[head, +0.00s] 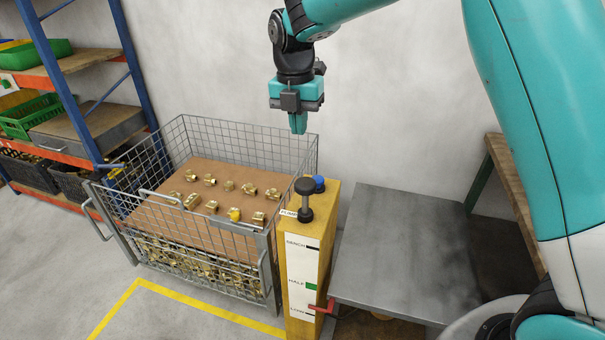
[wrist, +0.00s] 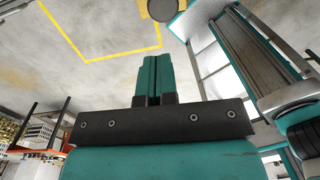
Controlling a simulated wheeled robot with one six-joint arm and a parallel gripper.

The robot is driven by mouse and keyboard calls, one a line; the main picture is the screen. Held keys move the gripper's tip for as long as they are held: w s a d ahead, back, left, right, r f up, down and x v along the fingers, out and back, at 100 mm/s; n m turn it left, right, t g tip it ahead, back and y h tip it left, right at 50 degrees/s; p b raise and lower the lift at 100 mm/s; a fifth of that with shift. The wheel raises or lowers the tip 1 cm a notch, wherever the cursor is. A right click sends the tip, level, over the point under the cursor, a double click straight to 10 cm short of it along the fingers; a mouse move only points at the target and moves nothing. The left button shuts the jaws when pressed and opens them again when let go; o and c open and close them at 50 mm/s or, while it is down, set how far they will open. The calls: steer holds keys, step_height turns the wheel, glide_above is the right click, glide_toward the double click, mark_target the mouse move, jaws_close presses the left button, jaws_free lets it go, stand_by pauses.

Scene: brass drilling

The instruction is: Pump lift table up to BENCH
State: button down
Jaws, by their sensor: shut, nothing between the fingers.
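The lift table (head: 400,240) has a bare grey metal top, right of a yellow post (head: 300,262). The post's white scale reads BENCH at the top and HALF below, with a green mark (head: 311,287) at HALF; the lowest label is hard to read. A red piece (head: 322,308) sticks out below HALF, beside the table's edge. A black pump knob (head: 305,186) on a short stem tops the post, by a PUMP label. My gripper (head: 298,124) is shut and empty, pointing down above the knob and apart from it. Its closed teal fingers show in the wrist view (wrist: 154,75).
A wire crate (head: 103,200) with a brown board bearing brass fittings stands left of the post. Shelves (head: 75,75) with bins stand at far left. A wooden bench edge (head: 512,190) lies at right.

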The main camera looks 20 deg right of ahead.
mark_target(302, 183)
steer(key=f+p, duration=0.1)
steer(key=f, duration=0.3)
steer(key=f+p, duration=0.1)
steer(key=f, duration=0.3)
steer(key=f+p, duration=0.1)
steer(key=f, duration=0.3)
steer(key=shift+s+d+f, duration=0.2)
steer(key=shift+d+f, duration=0.15)
steer(key=shift+f, duration=0.05)
steer(key=shift+f, duration=0.1)
step_height(302, 183, down, 7)
steer(key=b, duration=0.4)
steer(key=shift+r, duration=0.2)
steer(key=shift+s, duration=0.1)
step_height(302, 183, up, 5)
steer(key=p, duration=0.4)
steer(key=shift+a+f, duration=0.1)
steer(key=shift+a, duration=0.05)
step_height(302, 183, up, 10)
steer(key=b, duration=0.3)
steer(key=shift+w+a+f, duration=0.15)
steer(key=shift+w+a, duration=0.1)
steer(key=shift+w, duration=0.05)
